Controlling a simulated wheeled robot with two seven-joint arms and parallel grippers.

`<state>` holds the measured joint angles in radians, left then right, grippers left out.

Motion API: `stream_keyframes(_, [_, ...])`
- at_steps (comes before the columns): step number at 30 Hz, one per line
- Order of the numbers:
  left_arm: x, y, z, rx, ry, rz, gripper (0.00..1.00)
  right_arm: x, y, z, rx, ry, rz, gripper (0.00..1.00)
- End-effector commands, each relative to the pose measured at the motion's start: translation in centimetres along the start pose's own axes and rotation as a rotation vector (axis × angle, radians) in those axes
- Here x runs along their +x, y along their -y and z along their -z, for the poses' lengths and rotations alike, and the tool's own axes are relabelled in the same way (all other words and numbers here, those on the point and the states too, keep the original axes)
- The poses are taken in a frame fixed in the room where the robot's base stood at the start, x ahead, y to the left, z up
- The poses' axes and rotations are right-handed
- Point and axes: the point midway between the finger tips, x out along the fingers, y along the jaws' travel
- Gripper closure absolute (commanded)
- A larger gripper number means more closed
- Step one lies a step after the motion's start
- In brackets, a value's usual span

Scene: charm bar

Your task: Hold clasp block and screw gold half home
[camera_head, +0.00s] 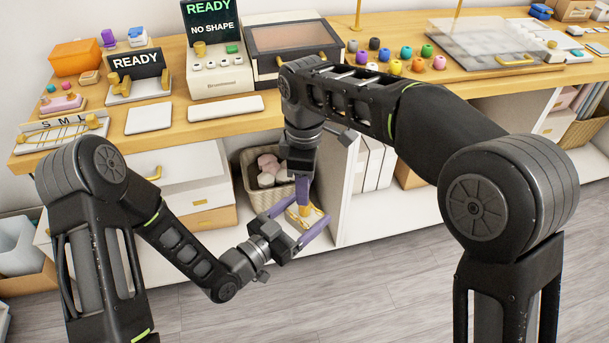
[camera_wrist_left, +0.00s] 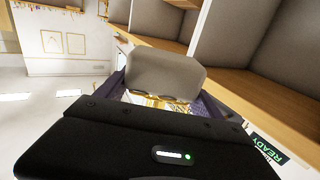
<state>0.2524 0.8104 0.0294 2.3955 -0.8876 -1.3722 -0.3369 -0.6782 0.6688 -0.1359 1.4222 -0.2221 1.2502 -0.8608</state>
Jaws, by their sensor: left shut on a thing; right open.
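My left gripper (camera_head: 312,211) reaches in from the left, in front of the counter, its purple fingers closed on the clasp block. A gold piece (camera_head: 304,211) shows between those fingers; where block and gold half meet is too small to tell. My right gripper (camera_head: 304,192) points down from above, its purple fingers open right over the gold piece. Whether they touch it is unclear. In the left wrist view, gold parts (camera_wrist_left: 155,102) show between the purple fingers, partly behind a pale grey rounded shape (camera_wrist_left: 165,72) that I cannot identify.
The wooden counter (camera_head: 300,104) lies behind my grippers, with a READY display (camera_head: 137,66), a beige machine (camera_head: 216,75), a dark-topped case (camera_head: 294,38) and several coloured beads (camera_head: 395,66). A basket (camera_head: 252,190) stands on the shelf behind. The floor in front is clear.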

Motion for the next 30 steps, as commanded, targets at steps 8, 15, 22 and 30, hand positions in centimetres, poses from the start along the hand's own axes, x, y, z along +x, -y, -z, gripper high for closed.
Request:
stream_keyframes(8, [0.0, 0.0, 0.1, 0.0, -0.001, 0.0, 1.0, 4.0, 0.0, 0.0, 0.0, 0.001, 0.002, 0.59])
stream_keyframes(15, [0.0, 0.0, 0.1, 0.0, -0.001, 0.0, 1.0, 5.5, 0.0, 0.0, 0.001, 0.001, 0.001, 0.59])
stream_keyframes(22, [0.0, 0.0, 0.1, 0.0, -0.001, 0.0, 1.0, 5.5, 0.0, 0.0, 0.001, 0.0, 0.001, 0.59])
stream_keyframes(30, [0.0, 0.0, 0.0, 0.0, -0.001, 0.0, 1.0, 5.4, 0.0, 0.0, 0.001, 0.0, 0.0, 0.81])
